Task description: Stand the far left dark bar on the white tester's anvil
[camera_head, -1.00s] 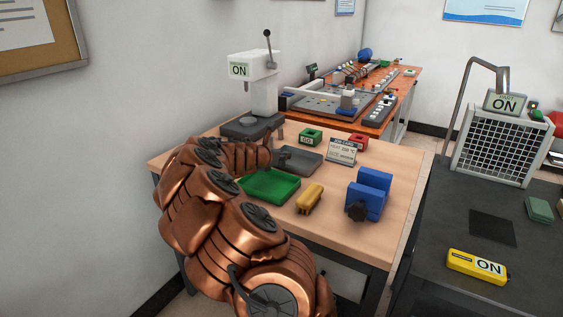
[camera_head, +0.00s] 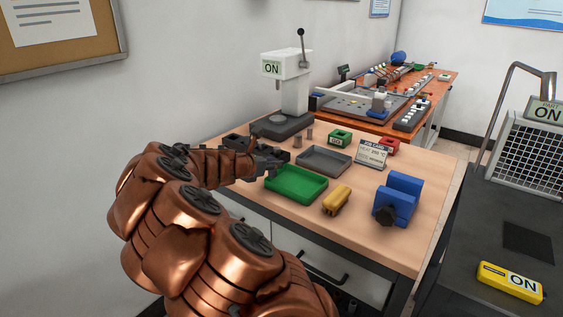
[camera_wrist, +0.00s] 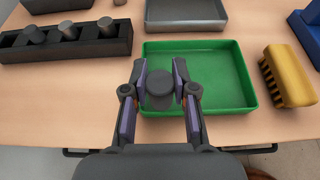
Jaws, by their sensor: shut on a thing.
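My gripper (camera_wrist: 160,88) is shut on a dark grey bar (camera_wrist: 159,92), which is upright between the fingers over the near left part of the green tray (camera_wrist: 235,95). Its lower end is hidden, so I cannot tell if it touches the tray. In the head view my gripper (camera_head: 270,166) is at the tray's left end and the bar is not clear. The white tester (camera_head: 295,82) reads ON and stands behind, with its round anvil (camera_head: 278,119) bare on the dark base.
A grey tray (camera_head: 324,160) lies behind the green one. Green (camera_head: 340,138) and red (camera_head: 389,147) blocks stand behind. Bare wood lies in front.

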